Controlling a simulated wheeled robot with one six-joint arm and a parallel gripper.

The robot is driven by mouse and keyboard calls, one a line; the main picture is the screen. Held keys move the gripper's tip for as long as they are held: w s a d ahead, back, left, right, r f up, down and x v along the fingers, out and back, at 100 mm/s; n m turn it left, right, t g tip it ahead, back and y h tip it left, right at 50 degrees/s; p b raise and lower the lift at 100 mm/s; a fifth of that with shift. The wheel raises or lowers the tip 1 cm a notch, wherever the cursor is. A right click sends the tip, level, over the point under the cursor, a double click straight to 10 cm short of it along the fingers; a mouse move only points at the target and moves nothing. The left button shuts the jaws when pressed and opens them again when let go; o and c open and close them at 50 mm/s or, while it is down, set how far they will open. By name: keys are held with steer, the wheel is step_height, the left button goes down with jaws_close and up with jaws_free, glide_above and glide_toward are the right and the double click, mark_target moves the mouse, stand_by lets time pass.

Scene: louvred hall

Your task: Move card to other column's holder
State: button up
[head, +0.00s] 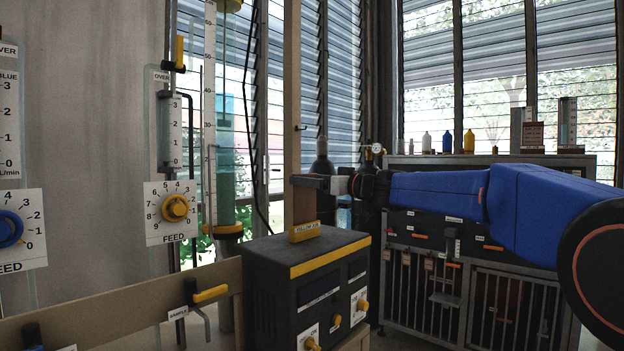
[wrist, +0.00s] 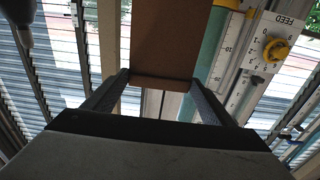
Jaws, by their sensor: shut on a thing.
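A plain brown card (head: 304,206) stands upright in the head view, its lower edge at the yellow holder (head: 305,232). I cannot tell whether it is seated in the holder or just behind or above it. The holder sits on a dark box (head: 285,262) with a yellow stripe. My gripper (head: 308,182) is shut on the card's upper part. In the wrist view the card (wrist: 170,40) lies between the fingertips of my gripper (wrist: 160,80). The yellow-knobbed column (head: 226,130) stands behind the box. A blue knob (head: 8,229) shows at the left edge.
A yellow feed knob (head: 174,208) is on a white dial at left. A yellow-handled valve (head: 208,294) stands in front of a beige rail (head: 110,302). A bench (head: 470,262) with bottles is at back right. Dark gas cylinders (head: 321,172) stand behind my gripper.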

steer(key=shift+f, duration=0.8)
steer(key=o, duration=1.1)
steer(key=s+d+r, duration=0.3)
steer(key=d+r, duration=0.1)
steer(key=r, duration=0.1)
steer(key=shift+s, duration=0.1)
